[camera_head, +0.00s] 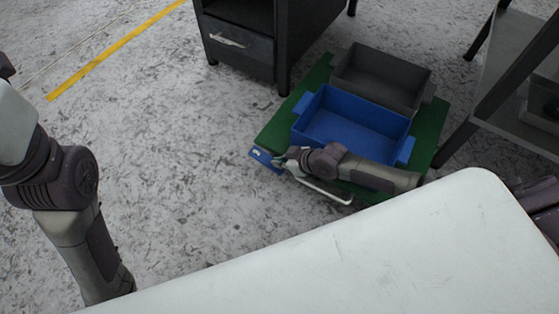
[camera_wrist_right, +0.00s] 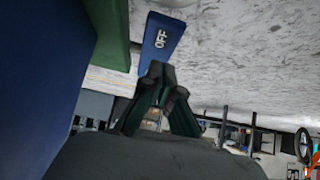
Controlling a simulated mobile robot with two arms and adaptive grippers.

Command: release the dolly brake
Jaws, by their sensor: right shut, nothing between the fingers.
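The green dolly (camera_head: 432,125) stands on the floor at centre right in the head view, and its edge shows in the wrist view (camera_wrist_right: 106,32). Its blue brake pedal (camera_head: 262,157) sticks out at the left corner. In the right wrist view the pedal (camera_wrist_right: 166,30) bears the white word OFF. My right gripper (camera_head: 281,162) is shut and empty, beside the pedal. In the wrist view its fingertips (camera_wrist_right: 163,72) are at the pedal's near end; I cannot tell whether they touch. My left arm is at the left; its gripper is out of sight.
A blue crate (camera_head: 309,101) and a grey crate (camera_head: 425,80) sit on the dolly. A white bar handle (camera_head: 325,191) lies by its front edge. A dark drawer cabinet (camera_head: 240,45) stands behind, a shelf rack (camera_head: 505,70) at right. The floor left of the dolly is clear.

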